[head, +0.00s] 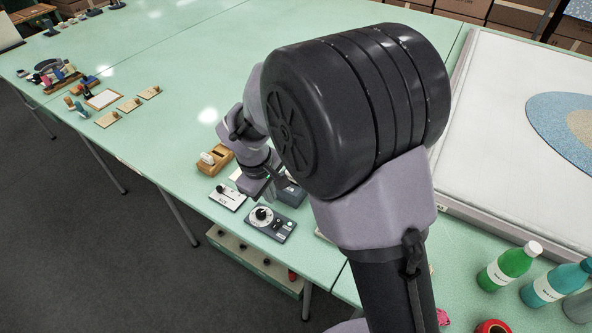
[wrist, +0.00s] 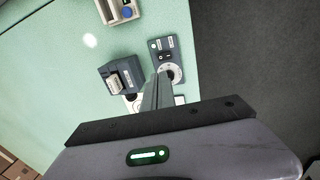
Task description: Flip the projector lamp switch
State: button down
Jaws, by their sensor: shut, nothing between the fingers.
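No label that reads as the projector lamp switch is legible. A dark grey panel with a round dial (head: 268,222) lies near the table's front edge; in the wrist view it shows just beyond the fingers (wrist: 163,50). A white plate with a small dark lever (head: 228,197) lies to its left in the head view. A dark box (head: 290,193) stands behind the panel, partly hidden by my arm; the wrist view shows its light ribbed face (wrist: 122,78). My gripper (wrist: 160,76) is shut and empty, above these devices; contact cannot be judged.
A wooden block with a white part (head: 215,160) sits behind the lever plate. A white device with a blue knob (wrist: 118,10) shows in the wrist view. Bottles (head: 510,265) stand at right. The green table (head: 165,130) is clear at left-centre.

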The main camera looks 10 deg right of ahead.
jog(key=b, duration=0.6)
send_near(278, 221)
jog(key=f, duration=0.4)
jog(key=w+f, duration=0.1)
jog(key=f, duration=0.1)
jog(key=shift+w+d+f, duration=0.1)
jog(key=shift+d+f, duration=0.15)
jog(key=shift+f, duration=0.15)
jog(key=shift+r+p, duration=0.1)
jog(key=shift+p, duration=0.2)
